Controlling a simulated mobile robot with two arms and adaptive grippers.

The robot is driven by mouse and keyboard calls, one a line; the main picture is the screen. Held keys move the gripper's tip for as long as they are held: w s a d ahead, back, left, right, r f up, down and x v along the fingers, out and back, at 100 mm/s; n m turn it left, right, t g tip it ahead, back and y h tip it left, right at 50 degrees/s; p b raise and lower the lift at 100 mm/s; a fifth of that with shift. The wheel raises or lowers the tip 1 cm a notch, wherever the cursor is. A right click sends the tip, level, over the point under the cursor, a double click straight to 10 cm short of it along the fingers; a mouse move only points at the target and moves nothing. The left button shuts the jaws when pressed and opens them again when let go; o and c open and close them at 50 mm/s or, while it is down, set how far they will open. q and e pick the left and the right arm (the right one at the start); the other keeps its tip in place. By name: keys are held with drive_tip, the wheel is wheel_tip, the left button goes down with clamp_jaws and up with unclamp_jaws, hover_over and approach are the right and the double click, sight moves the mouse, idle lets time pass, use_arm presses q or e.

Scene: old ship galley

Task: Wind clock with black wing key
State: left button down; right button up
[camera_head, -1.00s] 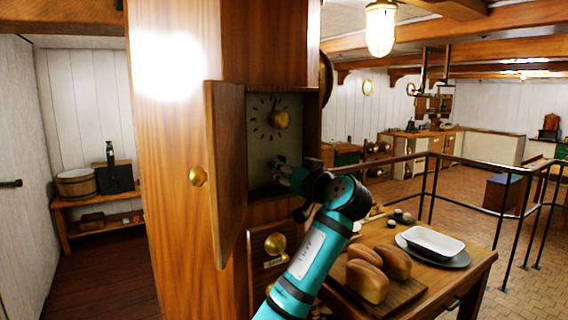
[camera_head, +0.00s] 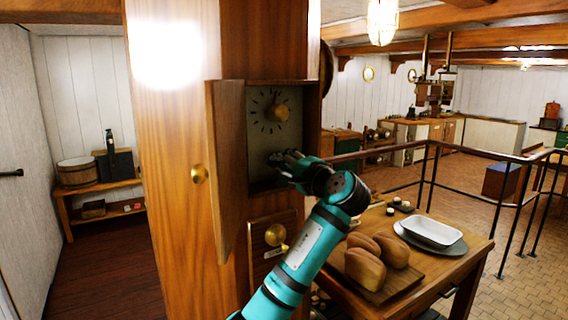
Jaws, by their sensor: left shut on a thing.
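The clock is set in a tall wooden case; its pale dial (camera_head: 261,118) has dark marks and a brass knob at its middle. The hinged wooden door (camera_head: 231,165) stands open to the left of the dial. My left gripper (camera_head: 279,159) is inside the recess, below the dial's middle. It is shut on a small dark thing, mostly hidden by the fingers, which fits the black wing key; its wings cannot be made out. I cannot tell whether it touches the clock. My right gripper is not in view.
Below the recess is a drawer with a brass knob (camera_head: 275,235). A wooden table (camera_head: 466,244) at the right holds bread loaves (camera_head: 365,268) on a board and a white dish (camera_head: 432,232). A metal railing (camera_head: 470,152) stands behind it. Wooden floor lies open at the left.

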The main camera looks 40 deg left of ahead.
use_arm(q)
drive_tip(key=m, duration=0.4)
drive_tip(key=shift+m, duration=0.3)
drive_tip(key=m, duration=1)
drive_tip(key=c, duration=1.4)
unclamp_jaws()
drive_tip(key=shift+d, duration=0.1)
drive_tip(key=v, duration=0.6)
